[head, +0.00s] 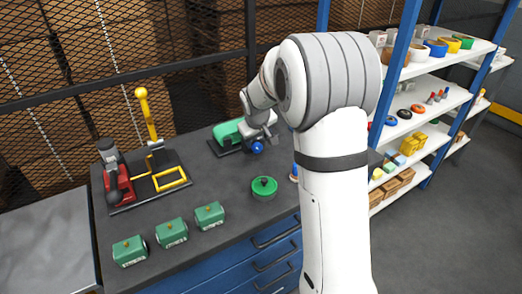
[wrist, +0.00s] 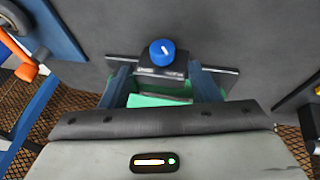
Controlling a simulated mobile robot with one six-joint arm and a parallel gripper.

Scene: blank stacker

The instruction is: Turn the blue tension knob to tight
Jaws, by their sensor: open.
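The blue tension knob (head: 257,147) is on the front of a green machine (head: 226,132) on the bench. In the wrist view the knob (wrist: 161,53) is round, with a short white mark on its face, and sits on a dark block. My gripper (wrist: 160,69) is open, with one finger on each side of the dark block. The knob shows between and just beyond the fingertips, and I see no finger touching it. The green body (wrist: 160,100) is partly hidden by my gripper. No tight or loose label is readable.
On the bench (head: 225,180) stand a red tool with a yellow lever (head: 147,115), several green blocks (head: 171,232) and a round green item (head: 264,187). A mesh wall is behind. A blue-framed shelf (head: 425,100) stands at right. An orange part (wrist: 25,72) shows at wrist-view left.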

